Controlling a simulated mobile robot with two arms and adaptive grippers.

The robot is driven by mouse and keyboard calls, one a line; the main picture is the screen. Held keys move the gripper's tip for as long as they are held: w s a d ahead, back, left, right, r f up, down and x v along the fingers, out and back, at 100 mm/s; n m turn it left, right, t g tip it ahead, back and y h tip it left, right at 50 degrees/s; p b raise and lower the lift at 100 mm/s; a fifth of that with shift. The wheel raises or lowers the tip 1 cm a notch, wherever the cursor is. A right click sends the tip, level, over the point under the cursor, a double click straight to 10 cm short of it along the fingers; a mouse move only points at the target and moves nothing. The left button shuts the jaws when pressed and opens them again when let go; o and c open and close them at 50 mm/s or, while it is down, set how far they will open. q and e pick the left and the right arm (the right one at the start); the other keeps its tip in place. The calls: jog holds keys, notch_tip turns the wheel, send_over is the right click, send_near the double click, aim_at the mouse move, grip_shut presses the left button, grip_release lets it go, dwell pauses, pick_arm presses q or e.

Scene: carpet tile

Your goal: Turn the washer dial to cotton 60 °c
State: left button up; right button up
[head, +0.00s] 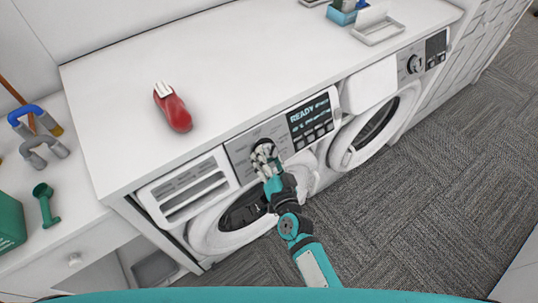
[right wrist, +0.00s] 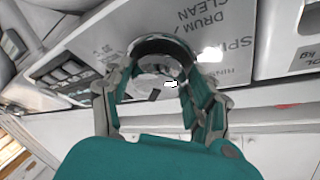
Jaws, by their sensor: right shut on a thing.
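The washer dial (head: 261,142) is on the control panel (head: 238,150) of the left front-loading machine, left of its lit display (head: 310,113). The display's top line begins with READY; the lower line is too small to read surely. My right gripper (head: 265,155) is shut on the dial, covering much of it. In the right wrist view the fingers (right wrist: 163,75) sit on both sides of the round dial (right wrist: 158,62). Panel words such as DRUM CLEAN and SPIN show around it. I cannot tell which setting the dial points to. My left gripper is not in view.
A second machine with its own dial (head: 415,64) stands to the right. A red stapler-like object (head: 172,107) lies on the white countertop (head: 235,60). The carpet floor (head: 430,180) is clear.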

dwell(0.5)
jog(key=o, duration=1.2)
jog(key=shift+c, duration=0.2)
jog(key=shift+s, duration=0.1)
jog(key=v, duration=1.2)
jog(key=shift+a+r, duration=0.1)
